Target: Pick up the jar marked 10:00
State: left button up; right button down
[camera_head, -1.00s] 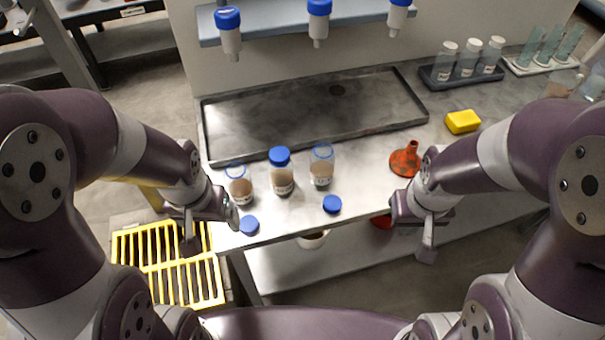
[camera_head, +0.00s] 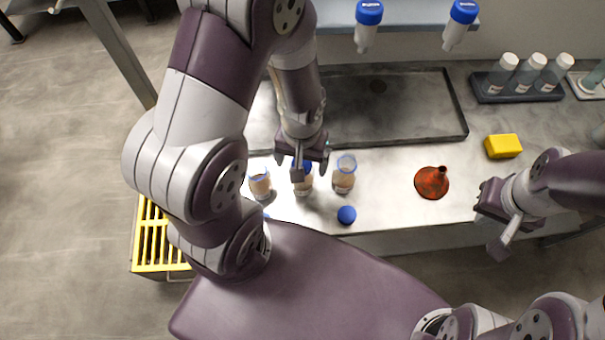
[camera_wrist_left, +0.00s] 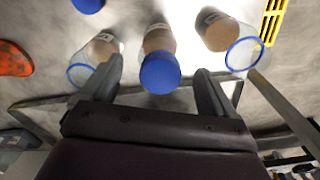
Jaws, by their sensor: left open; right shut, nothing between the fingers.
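Three jars with brown contents stand in a row on the steel bench: an open left jar (camera_head: 260,185), a blue-capped middle jar (camera_head: 304,187) and an open right jar (camera_head: 344,176). Their labels are too small to read, so I cannot tell which is marked 10:00. My left gripper (camera_head: 302,167) is open above the middle jar and partly hides it. In the left wrist view the blue cap (camera_wrist_left: 160,74) shows between the spread fingers, with an open jar to either side. My right gripper (camera_head: 494,222) is shut and empty at the right, off the bench's front edge.
A loose blue cap (camera_head: 347,215) lies in front of the right jar. A shallow tray (camera_head: 400,110) lies behind the jars; a yellow grate (camera_head: 160,240) is at the lower left.

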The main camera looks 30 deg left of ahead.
pick_arm(q)
notch_tip(320, 180, down, 3)
jog(key=shift+w+a+f, duration=0.1)
jog(key=shift+c, duration=0.4)
jog(key=c, duration=1.5)
jog(key=shift+o, duration=0.2)
jog(key=shift+r, duration=0.2)
